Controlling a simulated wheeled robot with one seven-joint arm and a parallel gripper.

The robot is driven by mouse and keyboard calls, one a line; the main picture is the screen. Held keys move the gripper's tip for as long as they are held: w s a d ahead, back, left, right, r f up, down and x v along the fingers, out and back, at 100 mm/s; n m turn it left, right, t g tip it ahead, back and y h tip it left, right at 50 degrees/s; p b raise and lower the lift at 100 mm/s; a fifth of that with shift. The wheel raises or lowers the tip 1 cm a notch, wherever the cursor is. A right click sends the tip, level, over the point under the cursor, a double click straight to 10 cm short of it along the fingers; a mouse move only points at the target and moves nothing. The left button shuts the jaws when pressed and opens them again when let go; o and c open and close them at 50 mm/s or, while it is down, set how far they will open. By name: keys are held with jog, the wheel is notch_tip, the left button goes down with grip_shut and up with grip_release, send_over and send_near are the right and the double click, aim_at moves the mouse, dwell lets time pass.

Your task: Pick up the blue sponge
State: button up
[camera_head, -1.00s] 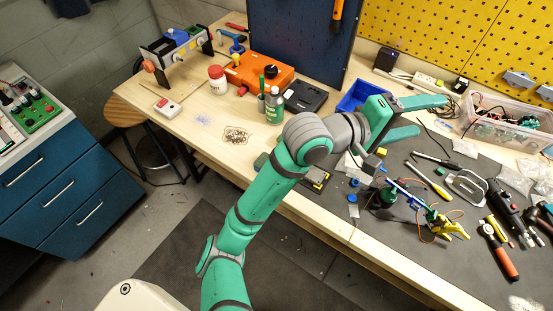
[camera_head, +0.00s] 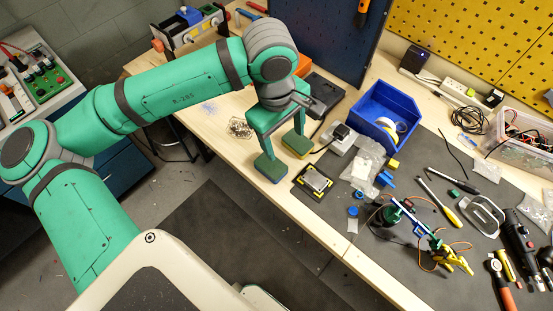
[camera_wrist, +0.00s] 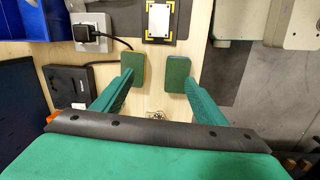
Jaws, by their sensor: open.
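The blue sponge (camera_head: 271,168), with a dark green top and blue side, lies at the bench's front edge in the head view. I take it to be the right-hand green pad (camera_wrist: 178,74) in the wrist view. A similar sponge with a yellow side (camera_head: 298,145) lies just behind and to its right; it is the left pad (camera_wrist: 105,75) in the wrist view. My gripper (camera_head: 282,143) is open and empty, pointing down, one finger over each sponge in the head view. In the wrist view (camera_wrist: 158,77) the blue sponge is beside the right fingertip. Contact cannot be told.
A yellow-and-black framed device (camera_head: 313,182) lies close to the right of the sponges. A black plug with a cable (camera_head: 341,132), a black box (camera_head: 318,94) and a blue bin (camera_head: 386,110) stand behind. Tools crowd the grey mat at right.

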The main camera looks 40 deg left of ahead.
jog(key=s+a+n+g, duration=0.1)
jog(key=s+a, duration=0.1)
send_over(270, 165)
jog(key=shift+y, duration=0.4)
jog(key=f, duration=0.5)
jog(key=shift+w+a+f, duration=0.2)
jog(key=shift+w+f, duration=0.1)
jog(key=f, duration=0.4)
jog(key=shift+s+d, duration=0.15)
jog(key=shift+d, duration=0.15)
jog(key=shift+a+f, duration=0.1)
jog(key=shift+f, duration=0.4)
jog(key=shift+s, duration=0.1)
jog(key=c, duration=1.1)
